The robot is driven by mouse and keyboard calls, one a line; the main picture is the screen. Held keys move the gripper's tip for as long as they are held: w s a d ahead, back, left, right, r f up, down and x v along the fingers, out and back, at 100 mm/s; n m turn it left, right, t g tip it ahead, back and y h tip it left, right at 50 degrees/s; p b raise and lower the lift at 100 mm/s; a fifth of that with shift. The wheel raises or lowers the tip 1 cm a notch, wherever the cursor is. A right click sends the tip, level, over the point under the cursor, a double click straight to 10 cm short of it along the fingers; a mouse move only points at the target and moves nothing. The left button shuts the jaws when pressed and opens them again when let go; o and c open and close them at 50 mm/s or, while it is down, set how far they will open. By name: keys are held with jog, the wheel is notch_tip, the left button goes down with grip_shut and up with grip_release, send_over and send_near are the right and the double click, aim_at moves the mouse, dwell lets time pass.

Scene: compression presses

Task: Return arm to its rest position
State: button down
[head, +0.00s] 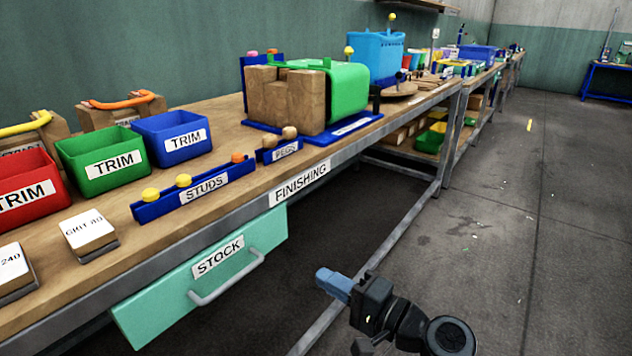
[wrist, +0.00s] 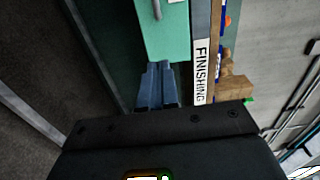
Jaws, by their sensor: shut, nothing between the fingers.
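My gripper (head: 326,276) shows at the bottom middle of the head view, at the end of my dark arm. Its blue fingers are together and hold nothing. In the wrist view my gripper (wrist: 158,68) points toward the STOCK drawer (wrist: 163,35) and the FINISHING label (wrist: 202,72) on the bench edge. It looks apart from both.
On the bench stand red, green and blue TRIM bins (head: 172,140), a blue STUDS rack (head: 195,192), sanding blocks (head: 88,233) and a press with a green part (head: 347,92).

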jog(key=s+d+f+t+h, duration=0.1)
jog(key=s+d+f+h, duration=0.25)
jog(key=s+f, duration=0.4)
jog(key=s+d+f+h, duration=0.2)
jog(key=s+d+h, duration=0.15)
jog(key=s, duration=0.35)
jog(key=s+d+f+n+t+h, duration=0.1)
jog(key=s+d+h, duration=0.1)
jog(key=s+d, duration=0.35)
jog(key=s+d+f+h, duration=0.2)
jog(key=s, duration=0.7)
jog(key=s+d+r+n+t+h, duration=0.3)
jog(key=s+r+n, duration=0.4)
jog(key=s+r, duration=0.9)
notch_tip(320, 180, up, 13)
jog(key=d+g+p, duration=0.1)
jog(key=p, duration=1.2)
jog(key=shift+w, duration=0.15)
jog(key=shift+d+f, duration=0.1)
